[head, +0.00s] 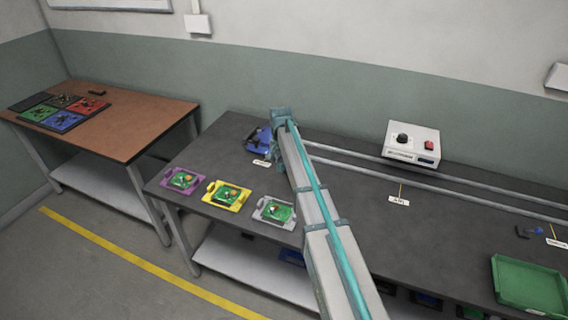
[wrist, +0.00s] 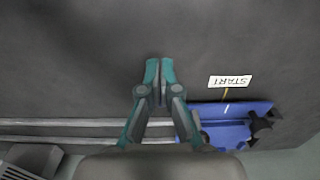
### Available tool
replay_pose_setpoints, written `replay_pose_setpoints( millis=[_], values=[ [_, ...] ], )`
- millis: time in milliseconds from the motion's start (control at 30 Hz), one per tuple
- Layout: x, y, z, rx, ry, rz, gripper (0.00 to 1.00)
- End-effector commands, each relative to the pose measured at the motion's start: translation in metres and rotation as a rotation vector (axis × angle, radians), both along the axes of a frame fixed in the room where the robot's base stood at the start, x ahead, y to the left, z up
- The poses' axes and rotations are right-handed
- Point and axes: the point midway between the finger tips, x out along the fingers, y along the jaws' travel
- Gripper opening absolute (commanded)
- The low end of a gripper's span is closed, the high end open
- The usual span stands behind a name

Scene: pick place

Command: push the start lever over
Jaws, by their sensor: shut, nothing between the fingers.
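The blue start device (head: 256,139) stands at the back left of the dark bench, partly behind my arm in the head view. It also shows in the wrist view (wrist: 228,128), to the right of my gripper, behind its START label (wrist: 230,82). A black knobbed part (wrist: 262,126) at its right end looks like the lever; I cannot tell which way it leans. My gripper (wrist: 159,62) is shut and empty, with its fingertips over bare bench beside the device, apart from it. In the head view the fingers are mostly hidden by my arm.
Two pale rails (head: 450,188) run along the back of the bench. A white control box (head: 411,144) stands behind them. Purple, yellow and grey trays (head: 262,218) with green boards line the front left edge. A green bin (head: 496,266) sits at right.

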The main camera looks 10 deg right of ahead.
Motion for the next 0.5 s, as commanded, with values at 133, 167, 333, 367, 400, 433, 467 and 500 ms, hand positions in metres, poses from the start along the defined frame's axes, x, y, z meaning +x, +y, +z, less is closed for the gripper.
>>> replay_pose_setpoints(
  millis=[133, 167, 333, 367, 400, 433, 467, 500],
  values=[
    [0.0, 0.0, 0.0, 0.0, 0.0, 0.0, 0.0],
    [0.0, 0.0, -0.001, 0.0, 0.0, 0.0, 0.0],
    [0.0, 0.0, -0.005, 0.0, 0.0, 0.0, 0.0],
    [0.0, 0.0, -0.006, 0.0, 0.0, 0.0, 0.0],
    [0.0, 0.0, -0.007, 0.0, 0.0, 0.0, 0.0],
    [0.0, 0.0, -0.009, 0.0, 0.0, 0.0, 0.0],
    [0.0, 0.0, -0.009, 0.0, 0.0, 0.0, 0.0],
    [0.0, 0.0, -0.011, 0.0, 0.0, 0.0, 0.0]
  ],
)
